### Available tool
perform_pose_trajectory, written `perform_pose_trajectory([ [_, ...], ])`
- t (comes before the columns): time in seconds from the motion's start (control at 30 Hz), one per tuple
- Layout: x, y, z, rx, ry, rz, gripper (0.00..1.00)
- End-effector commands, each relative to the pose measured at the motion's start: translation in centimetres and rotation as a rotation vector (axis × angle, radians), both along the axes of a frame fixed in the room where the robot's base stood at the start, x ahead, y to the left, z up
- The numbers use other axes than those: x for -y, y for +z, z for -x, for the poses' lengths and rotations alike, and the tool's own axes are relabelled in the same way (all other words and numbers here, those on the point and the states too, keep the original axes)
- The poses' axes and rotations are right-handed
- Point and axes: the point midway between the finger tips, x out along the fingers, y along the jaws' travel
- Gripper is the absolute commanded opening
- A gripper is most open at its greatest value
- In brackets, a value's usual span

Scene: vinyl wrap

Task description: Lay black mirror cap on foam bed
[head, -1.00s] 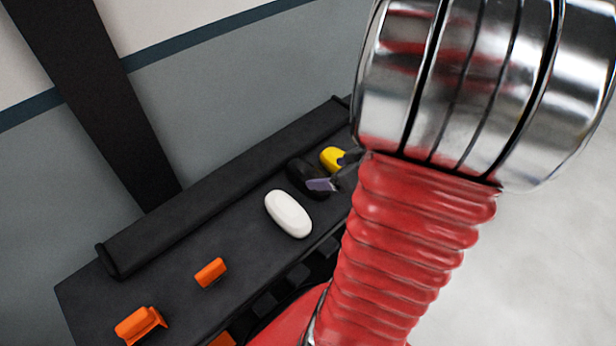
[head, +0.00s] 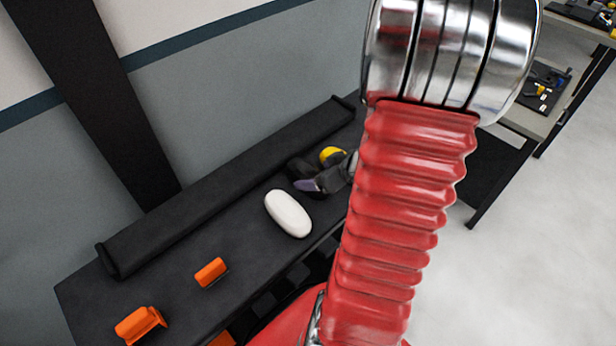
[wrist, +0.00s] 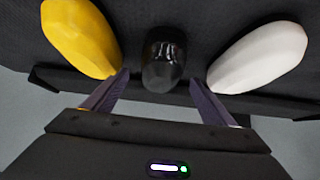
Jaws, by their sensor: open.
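The black mirror cap (wrist: 163,55) shows in the wrist view between a yellow cap (wrist: 80,38) on the left and a white cap (wrist: 258,58) on the right. My gripper (wrist: 160,85) is open, with one purple-grey finger to each side of the black cap's near end; I see no contact, and the height gap is unclear. In the head view my gripper (head: 308,185) partly covers the black cap (head: 298,166), between the yellow cap (head: 332,155) and the white cap (head: 288,213) on the dark bench. I cannot pick out a foam bed.
Two orange tools (head: 138,324) (head: 211,272) lie at the left. Another bench with small items (head: 542,88) stands at the far right. My red arm hides the bench's right end.

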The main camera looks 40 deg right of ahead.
Motion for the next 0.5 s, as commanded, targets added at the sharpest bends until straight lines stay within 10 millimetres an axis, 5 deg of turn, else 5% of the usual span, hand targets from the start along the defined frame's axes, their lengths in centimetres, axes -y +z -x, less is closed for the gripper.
perform_pose_trajectory([
  [0.5, -0.3, -3.0, -2.9, -0.001, 0.001, -0.003, 0.78],
])
